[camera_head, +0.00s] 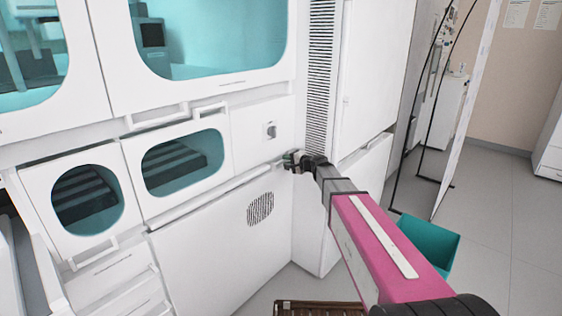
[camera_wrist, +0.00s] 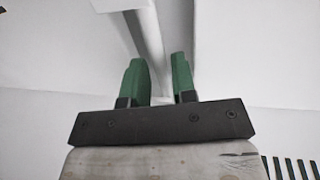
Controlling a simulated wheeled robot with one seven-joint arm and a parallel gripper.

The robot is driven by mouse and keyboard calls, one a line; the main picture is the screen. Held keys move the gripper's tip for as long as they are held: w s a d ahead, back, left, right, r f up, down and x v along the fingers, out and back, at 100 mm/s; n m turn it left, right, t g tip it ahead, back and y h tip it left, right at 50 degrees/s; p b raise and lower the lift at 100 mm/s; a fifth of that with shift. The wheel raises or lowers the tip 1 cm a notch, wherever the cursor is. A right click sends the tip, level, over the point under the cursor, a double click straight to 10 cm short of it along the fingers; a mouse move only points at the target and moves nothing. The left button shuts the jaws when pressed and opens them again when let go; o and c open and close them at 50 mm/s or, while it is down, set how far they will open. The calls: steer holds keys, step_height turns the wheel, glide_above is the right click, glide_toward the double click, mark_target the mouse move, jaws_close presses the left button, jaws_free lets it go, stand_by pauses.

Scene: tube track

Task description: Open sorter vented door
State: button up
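The sorter's vented door (camera_head: 205,250) is the large white lower panel with a slatted round vent (camera_head: 260,208). It looks shut in the head view. A long white bar handle (camera_head: 225,190) runs along its top edge. My gripper (camera_head: 291,159) is at the right end of this bar. In the wrist view, the two green fingers of my gripper (camera_wrist: 160,80) stand apart, with a white bar (camera_wrist: 148,35) running between them. I see a narrow gap at the fingers, and contact with the bar cannot be made out.
Windowed drawers (camera_head: 183,162) and larger windows (camera_head: 210,40) sit above the door. A tall white cabinet (camera_head: 375,80) stands close on the right. A teal bin (camera_head: 430,243) and a brown crate (camera_head: 320,308) are on the floor. Open floor (camera_head: 485,220) lies to the right.

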steer(key=shift+x, duration=2.1)
jaws_close()
steer(key=shift+s+d, duration=0.1)
